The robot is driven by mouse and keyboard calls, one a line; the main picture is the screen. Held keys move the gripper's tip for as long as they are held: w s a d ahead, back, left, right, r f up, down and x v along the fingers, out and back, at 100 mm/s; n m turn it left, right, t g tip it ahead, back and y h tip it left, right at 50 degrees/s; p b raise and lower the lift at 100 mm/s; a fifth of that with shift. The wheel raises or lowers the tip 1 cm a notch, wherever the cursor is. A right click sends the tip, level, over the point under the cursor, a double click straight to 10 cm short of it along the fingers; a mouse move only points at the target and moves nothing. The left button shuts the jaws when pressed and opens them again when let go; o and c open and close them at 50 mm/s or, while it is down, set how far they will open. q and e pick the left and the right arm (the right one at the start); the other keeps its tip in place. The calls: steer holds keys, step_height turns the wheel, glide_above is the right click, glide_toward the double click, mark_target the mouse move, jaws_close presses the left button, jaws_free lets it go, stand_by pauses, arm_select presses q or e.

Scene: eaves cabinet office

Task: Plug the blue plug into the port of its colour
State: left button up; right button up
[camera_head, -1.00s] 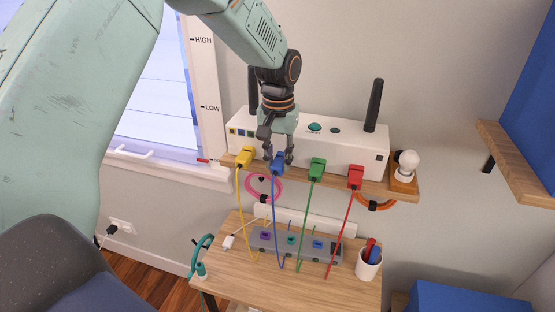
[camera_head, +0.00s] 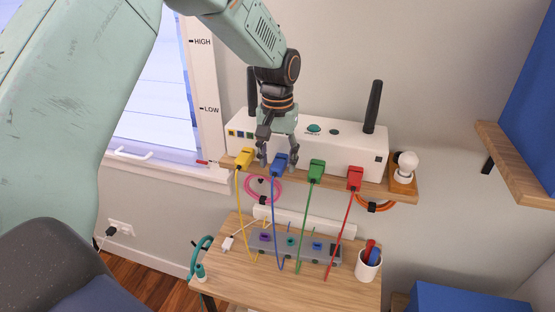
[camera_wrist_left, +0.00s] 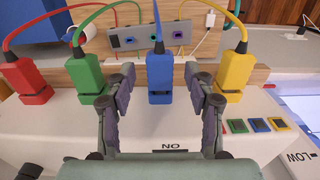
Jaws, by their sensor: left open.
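The blue plug (camera_head: 279,164) stands on the wooden shelf in front of the white router box, between the yellow and green plugs, its blue cable hanging down. My left gripper (camera_head: 278,155) is above it with its fingers open, one on each side. In the left wrist view the blue plug (camera_wrist_left: 160,80) stands between the spread fingertips, with a gap on both sides. Small coloured ports (camera_head: 240,134) sit at the left end of the router's face. My right gripper is not in view.
Yellow (camera_head: 244,158), green (camera_head: 317,170) and red (camera_head: 355,177) plugs stand close by on the shelf (camera_head: 335,182), their cables hanging to the desk. The white router (camera_head: 345,145) has two black antennas.

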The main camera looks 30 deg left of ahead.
mark_target(278, 165)
arm_select(q)
step_height(278, 165, up, 12)
steer(key=shift+f, duration=0.2)
stand_by(0.4)
